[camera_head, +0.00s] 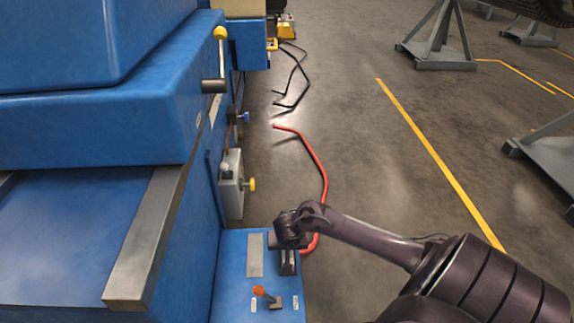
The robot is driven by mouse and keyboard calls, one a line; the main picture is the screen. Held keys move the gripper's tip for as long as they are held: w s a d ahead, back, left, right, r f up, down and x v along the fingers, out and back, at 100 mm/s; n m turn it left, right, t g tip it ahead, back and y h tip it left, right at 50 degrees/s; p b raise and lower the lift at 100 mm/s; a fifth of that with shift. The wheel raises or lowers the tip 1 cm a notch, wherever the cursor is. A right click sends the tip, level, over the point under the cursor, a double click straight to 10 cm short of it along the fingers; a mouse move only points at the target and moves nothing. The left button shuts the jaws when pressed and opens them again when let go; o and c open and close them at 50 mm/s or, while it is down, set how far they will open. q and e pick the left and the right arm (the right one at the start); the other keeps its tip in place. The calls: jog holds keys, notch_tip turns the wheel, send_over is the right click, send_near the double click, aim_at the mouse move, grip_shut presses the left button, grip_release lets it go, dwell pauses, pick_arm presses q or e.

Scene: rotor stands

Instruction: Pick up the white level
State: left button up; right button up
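I cannot clearly make out a white level. A pale grey flat strip (255,256) lies on the blue ledge (232,285) at the bottom centre. My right arm comes in from the right, and its gripper (288,264) is over the ledge's right side, just right of the strip. The fingers are small and dark, seen from above, so I cannot tell whether they are open or shut, or whether they hold anything. My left gripper is not in view.
A large blue machine (105,125) fills the left. A lever with an orange tip (262,292) stands on the ledge. A pale box (230,183) with a yellow knob is on the machine's side. A red hose (318,170) lies on open floor; grey stands (440,45) are farther right.

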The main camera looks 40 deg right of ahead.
jog(key=shift+f, duration=0.1)
jog(key=shift+c, duration=0.3)
jog(key=c, duration=1.1)
